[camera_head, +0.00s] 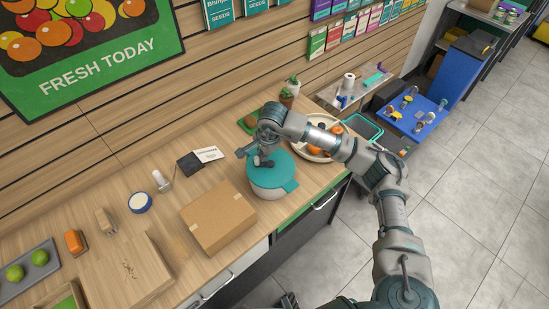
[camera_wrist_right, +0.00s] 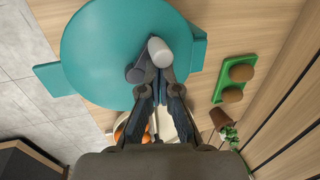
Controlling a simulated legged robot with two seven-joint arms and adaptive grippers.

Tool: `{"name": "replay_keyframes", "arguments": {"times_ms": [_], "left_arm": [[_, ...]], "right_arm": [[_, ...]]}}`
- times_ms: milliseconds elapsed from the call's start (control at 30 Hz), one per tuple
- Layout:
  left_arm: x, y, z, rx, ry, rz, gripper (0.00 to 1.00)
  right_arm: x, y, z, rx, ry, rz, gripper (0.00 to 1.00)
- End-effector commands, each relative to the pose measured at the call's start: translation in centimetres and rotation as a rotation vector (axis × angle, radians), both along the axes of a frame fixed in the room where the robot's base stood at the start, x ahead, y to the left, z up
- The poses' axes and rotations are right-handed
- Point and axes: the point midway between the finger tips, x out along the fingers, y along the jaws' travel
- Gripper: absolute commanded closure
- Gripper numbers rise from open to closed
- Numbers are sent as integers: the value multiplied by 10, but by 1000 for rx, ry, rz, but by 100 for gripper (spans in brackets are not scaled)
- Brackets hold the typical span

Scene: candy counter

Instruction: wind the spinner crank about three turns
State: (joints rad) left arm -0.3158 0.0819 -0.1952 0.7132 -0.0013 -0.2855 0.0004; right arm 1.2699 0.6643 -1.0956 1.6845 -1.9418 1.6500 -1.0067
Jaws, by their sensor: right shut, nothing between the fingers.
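The spinner is a round pale bowl with a teal lid (camera_head: 283,174) on the counter; the lid also fills the top of the right wrist view (camera_wrist_right: 95,50). The crank knob (camera_wrist_right: 159,52) is a light grey peg above the lid, beside a dark hub piece (camera_wrist_right: 135,73). My right gripper (camera_head: 262,158) is over the lid, fingers pointing down at the crank. In the wrist view its fingertips (camera_wrist_right: 161,88) are together right by the knob with nothing held between them; whether they touch it is unclear. A dark part at the bottom edge may be my left gripper (camera_head: 289,300).
A cardboard box (camera_head: 218,215) stands just left of the spinner. A round tray (camera_head: 312,151) with orange fruit is behind my right forearm. A green holder (camera_wrist_right: 220,87) with brown round items and a potted plant (camera_wrist_right: 222,120) are close by.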

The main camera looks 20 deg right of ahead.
Motion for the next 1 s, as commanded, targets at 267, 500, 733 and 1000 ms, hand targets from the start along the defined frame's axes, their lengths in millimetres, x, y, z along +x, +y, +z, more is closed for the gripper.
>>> {"name": "replay_keyframes", "arguments": {"times_ms": [267, 500, 733, 1000], "left_arm": [[0, 0, 0, 0, 0, 0, 100], [0, 0, 0, 0, 0, 0, 100], [0, 0, -1, -1, 0, 0, 100], [0, 1, -2, -2, 0, 0, 100]], "right_arm": [[-7, 4, 0, 2, 1, 1, 100], [-15, 5, 0, 2, 1, 1, 100], [-23, 8, 0, 2, 2, 3, 100], [-30, 11, 0, 1, 2, 7, 100]]}}
